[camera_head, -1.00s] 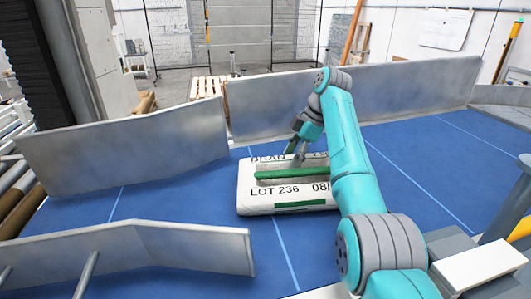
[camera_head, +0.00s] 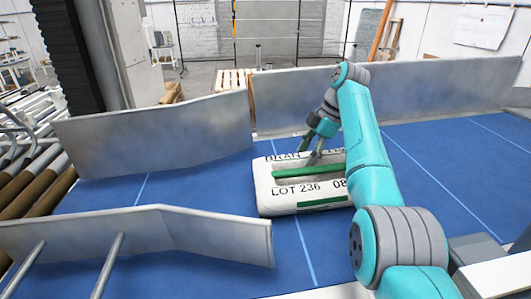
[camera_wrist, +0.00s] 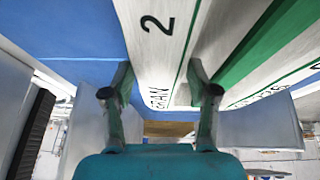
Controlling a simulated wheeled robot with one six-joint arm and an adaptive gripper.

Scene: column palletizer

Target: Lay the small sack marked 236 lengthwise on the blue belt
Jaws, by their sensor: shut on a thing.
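The white sack (camera_head: 306,202) reads BRAN and LOT 236 and has green bars. It lies flat and level over the blue belt (camera_head: 210,192), its long side running left to right, about parallel to the side rails. I cannot tell whether its underside touches the belt. My gripper (camera_head: 316,152) reaches down onto the sack's top from behind and is shut on it. In the wrist view my two fingers (camera_wrist: 160,75) straddle part of the sack (camera_wrist: 158,50), with a "2" on its face. My arm hides the sack's right end.
Grey metal rails flank the belt: a back left one (camera_head: 165,135), a back right one (camera_head: 430,97) and a front left one (camera_head: 200,238). Brown rollers (camera_head: 30,192) lie off the belt's left end. The belt is clear left of the sack and at far right.

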